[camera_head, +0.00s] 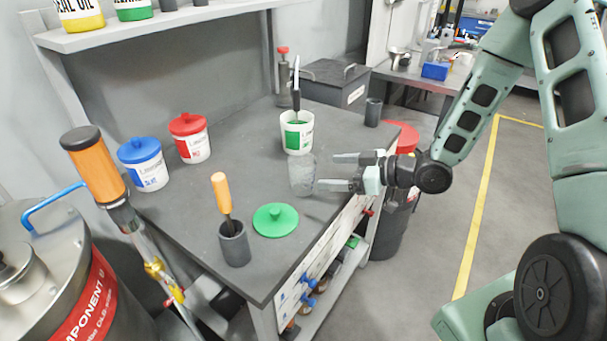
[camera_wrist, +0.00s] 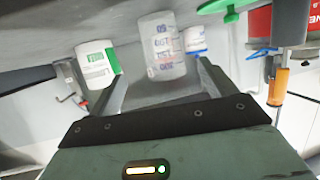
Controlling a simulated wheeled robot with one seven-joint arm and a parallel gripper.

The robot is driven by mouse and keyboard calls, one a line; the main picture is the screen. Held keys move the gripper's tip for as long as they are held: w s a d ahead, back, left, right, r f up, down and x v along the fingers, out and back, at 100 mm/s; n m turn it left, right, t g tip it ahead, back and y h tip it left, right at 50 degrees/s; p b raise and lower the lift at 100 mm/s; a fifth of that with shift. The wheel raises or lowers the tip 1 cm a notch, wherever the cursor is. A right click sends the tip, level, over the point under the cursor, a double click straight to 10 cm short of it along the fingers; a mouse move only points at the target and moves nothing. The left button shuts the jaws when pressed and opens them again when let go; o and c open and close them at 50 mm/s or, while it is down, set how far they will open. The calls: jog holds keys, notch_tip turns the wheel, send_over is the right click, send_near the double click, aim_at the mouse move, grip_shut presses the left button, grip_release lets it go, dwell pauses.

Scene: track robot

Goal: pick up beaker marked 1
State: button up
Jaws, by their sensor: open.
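A clear beaker (camera_head: 302,175) stands upright on the dark grey worktop, near its right edge. In the wrist view the beaker (camera_wrist: 164,48) shows pale printed marks; I cannot make out a 1 on it. My gripper (camera_head: 332,172) is to the right of the beaker, low over the bench, and points at it. Its two fingers are apart with nothing gripped. In the wrist view my gripper (camera_wrist: 160,85) has the beaker ahead of and between the finger ends. Whether the fingertips overlap its sides is unclear.
A white tub with a green label (camera_head: 297,132) stands just behind the beaker. A green lid (camera_head: 275,220) lies in front-left of it. A dark cup (camera_head: 234,243) holds an orange-handled tool. Blue-lidded (camera_head: 143,165) and red-lidded (camera_head: 190,138) tubs stand left. Floor right of the bench is open.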

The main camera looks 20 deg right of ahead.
aim_at(302, 171)
jog(key=x, duration=0.3)
jog(key=shift+w+a, duration=0.15)
jog(key=shift+a, duration=0.1)
jog(key=shift+p+x, duration=0.95)
jog(key=shift+x, duration=1.8)
jog(key=shift+a, duration=0.15)
jog(key=c, duration=1.1)
jog(key=shift+o, duration=0.2)
